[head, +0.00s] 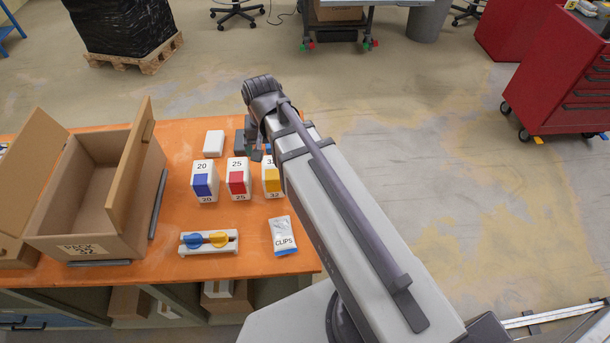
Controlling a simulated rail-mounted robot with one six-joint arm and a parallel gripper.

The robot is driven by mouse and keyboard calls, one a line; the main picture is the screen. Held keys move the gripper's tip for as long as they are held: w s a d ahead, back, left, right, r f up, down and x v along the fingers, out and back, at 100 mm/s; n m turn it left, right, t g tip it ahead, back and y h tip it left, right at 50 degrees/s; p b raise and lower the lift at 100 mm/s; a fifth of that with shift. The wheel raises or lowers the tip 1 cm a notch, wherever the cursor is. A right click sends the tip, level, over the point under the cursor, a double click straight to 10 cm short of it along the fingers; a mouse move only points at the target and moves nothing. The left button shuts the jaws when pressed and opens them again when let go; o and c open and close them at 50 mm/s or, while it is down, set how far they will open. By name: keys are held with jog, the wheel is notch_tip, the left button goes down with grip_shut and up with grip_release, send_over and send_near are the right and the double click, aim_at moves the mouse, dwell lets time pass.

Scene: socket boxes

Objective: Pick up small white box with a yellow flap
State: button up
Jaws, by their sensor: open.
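The small white box with a yellow flap (272,182), marked 32, stands on the orange table at the right end of a row of three boxes. Its right side is partly hidden behind my arm. My gripper (255,152) is above and just behind this box, near the far side of the row. It is open, with nothing seen in it, and is partly hidden by the wrist. I cannot tell its exact height above the table.
Beside it stand white boxes with a red flap (237,182) and a blue flap (205,185). A plain white box (214,143) is behind. A clips bag (283,235) and a holder (208,248) lie in front. A large open carton (80,240) is left.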

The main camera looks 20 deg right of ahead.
aim_at(272, 167)
jog(key=shift+a+f, duration=0.1)
jog(key=shift+f, duration=0.2)
notch_tip(272, 167, down, 5)
jog(key=b, duration=0.5)
notch_tip(272, 167, down, 5)
jog(key=b, duration=0.6)
jog(key=shift+s+f, duration=0.1)
jog(key=shift+f, duration=0.1)
jog(key=shift+r, duration=0.2)
jog(key=c, duration=1.3)
jog(key=shift+o, duration=0.2)
jog(key=shift+r+p, duration=0.1)
jog(key=shift+p, duration=0.25)
notch_tip(272, 167, up, 10)
jog(key=p, duration=1)
jog(key=shift+r, duration=0.1)
